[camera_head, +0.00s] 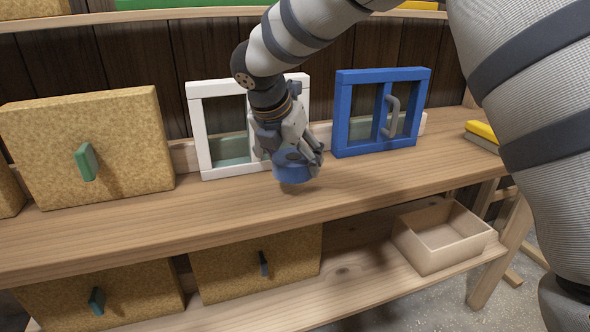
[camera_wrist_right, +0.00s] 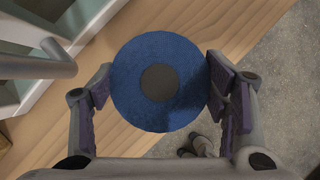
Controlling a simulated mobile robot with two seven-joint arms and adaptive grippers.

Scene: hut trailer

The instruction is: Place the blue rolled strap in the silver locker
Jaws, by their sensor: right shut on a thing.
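The blue rolled strap (camera_head: 292,172) is a flat round coil with a dark centre. My right gripper (camera_head: 291,158) is shut on it, holding it over the wooden bench in front of a pale white-framed locker. In the right wrist view the coil (camera_wrist_right: 158,82) sits between the two fingers of my right gripper (camera_wrist_right: 160,92). The pale-framed locker (camera_head: 195,125) looks like the silver locker; its right part is hidden behind my arm. Its pale frame and a grey bar handle (camera_wrist_right: 40,66) show at the left of the wrist view. My left gripper is out of view.
A blue-framed locker (camera_head: 341,115) with a grey handle stands to the right. A cork-fronted box (camera_head: 130,150) with a green handle stands to the left on the bench (camera_head: 200,220). An open wooden tray (camera_head: 440,258) sits on the lower shelf. Bare bench lies along the front edge.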

